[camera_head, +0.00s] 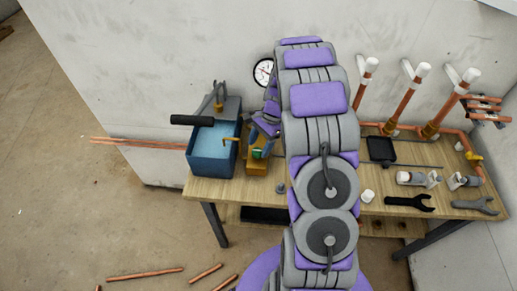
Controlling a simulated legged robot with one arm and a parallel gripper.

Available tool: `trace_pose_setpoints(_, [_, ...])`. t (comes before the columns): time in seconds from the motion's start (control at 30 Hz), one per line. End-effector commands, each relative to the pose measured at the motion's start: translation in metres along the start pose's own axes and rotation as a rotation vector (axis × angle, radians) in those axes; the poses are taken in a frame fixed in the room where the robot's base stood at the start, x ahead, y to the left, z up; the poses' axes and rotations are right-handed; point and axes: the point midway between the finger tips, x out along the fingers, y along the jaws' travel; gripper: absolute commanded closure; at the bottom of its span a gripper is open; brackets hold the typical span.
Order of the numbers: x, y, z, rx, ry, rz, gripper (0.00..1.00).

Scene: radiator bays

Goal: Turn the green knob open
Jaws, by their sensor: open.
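A small green part (257,154), which looks like the green knob, shows on an orange-brown block (256,167) on the workbench. The block stands just right of a blue bin. My gripper (262,132) is purple and grey, open, and close above and beside the green part. I cannot tell whether it touches it. My arm runs up the middle of the picture and hides what is directly behind it. The green part is small and partly covered, so its turn position cannot be read.
The wooden workbench (310,196) holds the blue bin (207,163), a black tray (382,150), wrenches (410,202) and a white cup (367,196). Copper pipes (403,97) with white caps rise at the right. A round gauge (263,72) is on the wall. Loose pipes (145,274) lie on the floor.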

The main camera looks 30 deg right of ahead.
Motion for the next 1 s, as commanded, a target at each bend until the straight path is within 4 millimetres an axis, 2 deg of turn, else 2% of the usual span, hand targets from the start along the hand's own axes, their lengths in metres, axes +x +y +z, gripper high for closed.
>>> trace_pose_setpoints(0.17, [0.0136,0.0001,-0.0001,0.0,0.002,0.0,0.36])
trace_pose_setpoints(0.47, [0.0154,0.0002,0.0001,0.0,0.001,0.0,0.36])
trace_pose_setpoints(1.0, [0.0154,-0.0001,-0.0001,0.0,0.001,0.0,0.86])
